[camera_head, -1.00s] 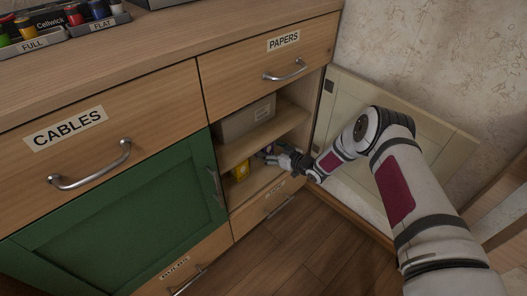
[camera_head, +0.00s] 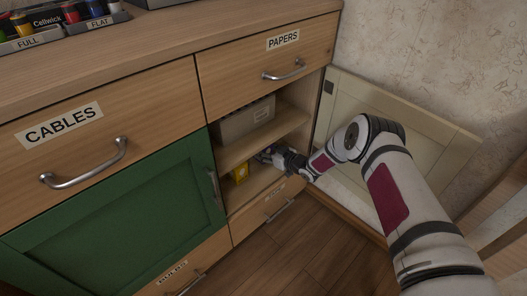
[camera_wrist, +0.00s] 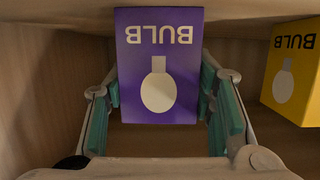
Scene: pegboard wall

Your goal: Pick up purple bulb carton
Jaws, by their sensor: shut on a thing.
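The purple bulb carton (camera_wrist: 158,66) is in the wrist view, between the two teal-padded fingers of my gripper (camera_wrist: 160,98). It has a white bulb picture and the word BULB, upside down in this view. The fingers are shut on its two sides. In the head view my gripper (camera_head: 272,156) reaches into the lower compartment of the open cupboard, and it mostly hides the carton there.
A yellow bulb carton (camera_wrist: 294,72) stands to the right in the wrist view; it also shows in the head view (camera_head: 241,171), left of my gripper. A grey box (camera_head: 245,119) sits on the shelf (camera_head: 262,139) above. The open door (camera_head: 420,125) is at the right.

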